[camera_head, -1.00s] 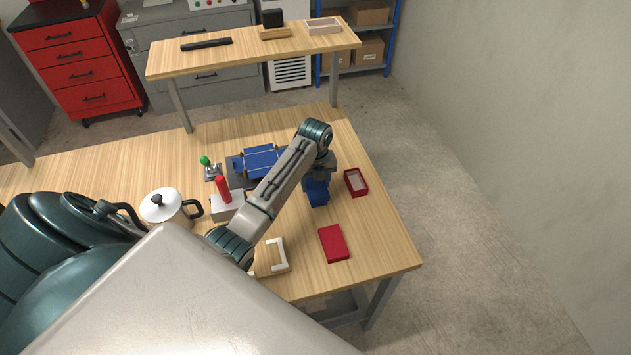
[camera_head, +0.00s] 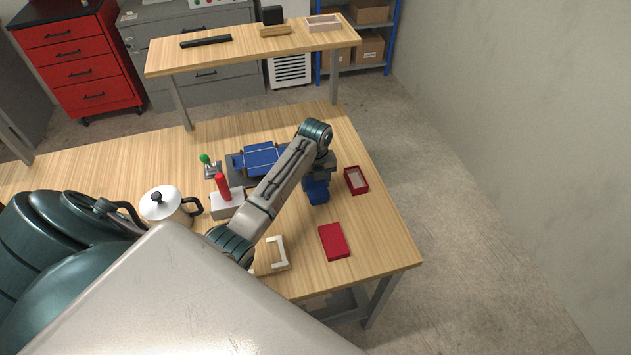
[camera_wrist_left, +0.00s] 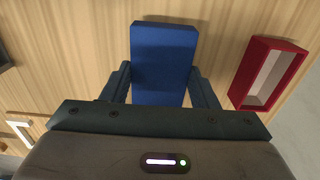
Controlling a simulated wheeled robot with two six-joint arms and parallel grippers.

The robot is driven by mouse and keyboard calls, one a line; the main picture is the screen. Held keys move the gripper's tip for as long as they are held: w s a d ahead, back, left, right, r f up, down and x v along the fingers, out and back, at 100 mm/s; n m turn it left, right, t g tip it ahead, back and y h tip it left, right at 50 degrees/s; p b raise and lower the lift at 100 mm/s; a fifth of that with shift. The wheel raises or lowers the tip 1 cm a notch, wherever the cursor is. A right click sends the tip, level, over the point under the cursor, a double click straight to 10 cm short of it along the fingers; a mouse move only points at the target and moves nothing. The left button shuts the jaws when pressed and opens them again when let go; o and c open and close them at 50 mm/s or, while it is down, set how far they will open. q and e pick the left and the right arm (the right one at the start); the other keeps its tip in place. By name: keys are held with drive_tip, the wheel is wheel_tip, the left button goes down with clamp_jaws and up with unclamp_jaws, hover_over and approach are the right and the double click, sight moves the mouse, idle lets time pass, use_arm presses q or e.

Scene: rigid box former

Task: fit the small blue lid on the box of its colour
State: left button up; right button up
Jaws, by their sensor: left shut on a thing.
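My left gripper (camera_head: 318,179) is shut on a small blue piece (camera_head: 318,193), which I take for the small blue lid. In the left wrist view the gripper (camera_wrist_left: 161,84) has one finger on each side of this blue piece (camera_wrist_left: 164,60), whose flat blue face is toward the camera. Whether a blue box is under it is hidden. A larger blue piece (camera_head: 260,157) with flaps or panels lies on a dark grey fixture to the left, partly behind my arm. My right gripper is not in view.
An open red tray (camera_head: 363,187) stands close to the right of the held piece; it also shows in the wrist view (camera_wrist_left: 244,78). A flat red piece (camera_head: 334,241) lies nearer. A red-handled block (camera_head: 226,204), green-knobbed tool (camera_head: 206,161) and white pot (camera_head: 161,206) stand left.

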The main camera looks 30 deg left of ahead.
use_arm(q)
drive_tip(key=o, duration=1)
drive_tip(key=shift+o, duration=0.2)
wheel_tip(320, 180, up, 7)
drive_tip(key=b, duration=0.3)
wheel_tip(320, 180, up, 4)
drive_tip(key=shift+f+p, duration=0.1)
drive_tip(key=shift+p, duration=0.85)
drive_tip(key=shift+s+f, duration=0.1)
drive_tip(key=shift+f, duration=0.05)
